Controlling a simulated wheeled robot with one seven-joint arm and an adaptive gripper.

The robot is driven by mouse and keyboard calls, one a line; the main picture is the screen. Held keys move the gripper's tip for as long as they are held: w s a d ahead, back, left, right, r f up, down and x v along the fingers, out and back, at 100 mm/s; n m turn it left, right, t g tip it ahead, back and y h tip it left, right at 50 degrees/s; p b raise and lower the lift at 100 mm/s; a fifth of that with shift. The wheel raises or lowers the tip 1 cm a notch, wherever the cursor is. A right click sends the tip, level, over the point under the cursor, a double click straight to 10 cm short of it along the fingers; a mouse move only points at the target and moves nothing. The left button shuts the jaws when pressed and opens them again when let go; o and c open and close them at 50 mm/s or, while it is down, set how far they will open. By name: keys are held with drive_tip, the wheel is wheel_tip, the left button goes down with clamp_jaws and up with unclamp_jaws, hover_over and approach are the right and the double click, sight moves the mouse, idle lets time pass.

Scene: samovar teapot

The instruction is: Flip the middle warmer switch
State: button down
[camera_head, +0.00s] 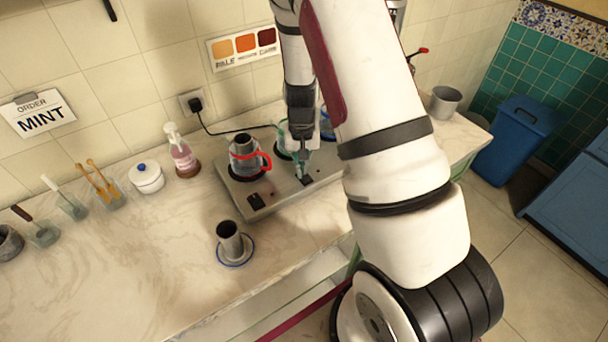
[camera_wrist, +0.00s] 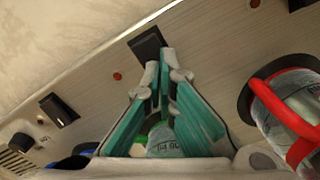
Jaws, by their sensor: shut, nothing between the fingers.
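The warmer (camera_head: 233,199) is a long grey plate with a row of black rocker switches along its front edge. The middle warmer switch (camera_wrist: 148,43) is a black rocker just past my fingertips in the wrist view; in the head view it shows small (camera_head: 306,181) under my gripper. My gripper (camera_head: 304,174) points down at it, shut and empty. In the wrist view its teal-padded fingertips (camera_wrist: 164,67) are close to the switch; I cannot tell whether they touch. Another switch (camera_head: 256,201) is at the left end, and one more (camera_wrist: 58,110) is on the other side.
A red-handled glass pot (camera_head: 244,160) stands on the warmer left of my gripper. Blue and green pots are partly hidden behind my arm. A metal cup on a saucer (camera_head: 231,243) stands in front. The bottle (camera_head: 181,155) and sugar bowl (camera_head: 147,178) are farther left.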

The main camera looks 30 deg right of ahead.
drive_tip(key=shift+r+p, duration=1.1)
drive_tip(key=shift+r, duration=2.35)
drive_tip(key=s+a+r+n+t, duration=0.1)
drive_tip(key=s+a+r, duration=0.25)
drive_tip(key=r, duration=0.65)
drive_tip(key=s+a+r+n+t, duration=0.15)
drive_tip(key=a+r, duration=0.35)
drive_tip(key=r, duration=0.5)
drive_tip(key=s+a+r+n+t, duration=0.1)
drive_tip(key=s+a+r, duration=0.1)
drive_tip(key=s+r, duration=0.3)
drive_tip(key=s+a+r+n+t, duration=0.2)
drive_tip(key=s+r, duration=0.3)
drive_tip(key=s, duration=0.7)
drive_tip(key=shift+s+r, duration=0.2)
drive_tip(key=shift+r, duration=0.1)
